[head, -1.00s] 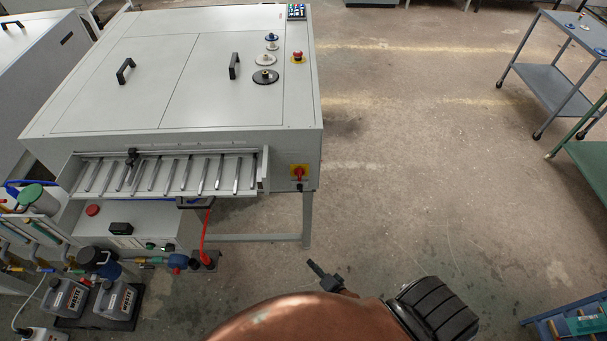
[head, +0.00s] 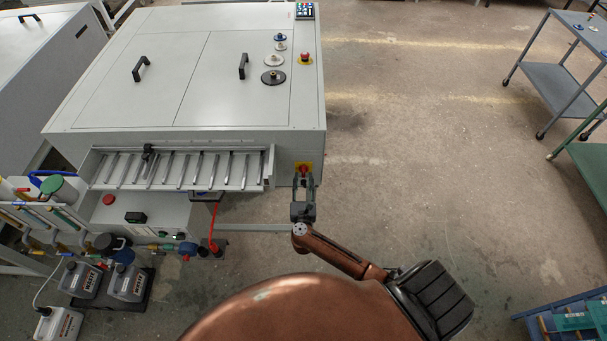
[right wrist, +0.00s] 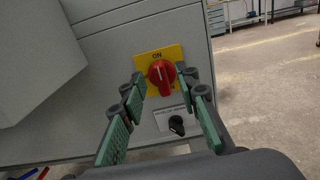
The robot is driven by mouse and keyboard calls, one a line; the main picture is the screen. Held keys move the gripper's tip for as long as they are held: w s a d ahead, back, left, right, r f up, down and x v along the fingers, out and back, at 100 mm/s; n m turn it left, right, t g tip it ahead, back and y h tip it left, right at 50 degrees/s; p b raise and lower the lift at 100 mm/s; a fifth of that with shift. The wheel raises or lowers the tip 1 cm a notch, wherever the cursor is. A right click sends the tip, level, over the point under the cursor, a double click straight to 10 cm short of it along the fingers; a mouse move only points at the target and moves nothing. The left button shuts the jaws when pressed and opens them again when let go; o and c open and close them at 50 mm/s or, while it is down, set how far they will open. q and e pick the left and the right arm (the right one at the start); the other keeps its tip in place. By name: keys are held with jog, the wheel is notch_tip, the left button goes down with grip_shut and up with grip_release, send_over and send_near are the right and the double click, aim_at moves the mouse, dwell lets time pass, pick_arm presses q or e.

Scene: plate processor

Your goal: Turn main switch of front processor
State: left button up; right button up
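The front processor (head: 120,104) is a large light-grey cabinet on the left of the head view. Its main switch (right wrist: 161,73) is a red rotary knob on a yellow plate marked ON, at the right end of the cabinet's front face. The switch also shows in the head view (head: 304,168), partly behind my fingers. My right gripper (head: 304,179) is in front of the switch. In the right wrist view its green-padded fingers (right wrist: 165,87) are open, one on each side of the knob, with gaps visible. My left gripper is not in view.
A small black knob (right wrist: 177,125) on a label sits just below the switch. The roller feed tray (head: 180,170) juts out left of the switch. Grey canisters (head: 128,283) and hoses stand lower left. Open floor lies to the right, with a blue-grey cart (head: 553,75) farther off.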

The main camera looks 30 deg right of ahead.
aim_at(304, 172)
jog(key=shift+x, duration=1.3)
jog(key=shift+c, duration=0.4)
grip_shut()
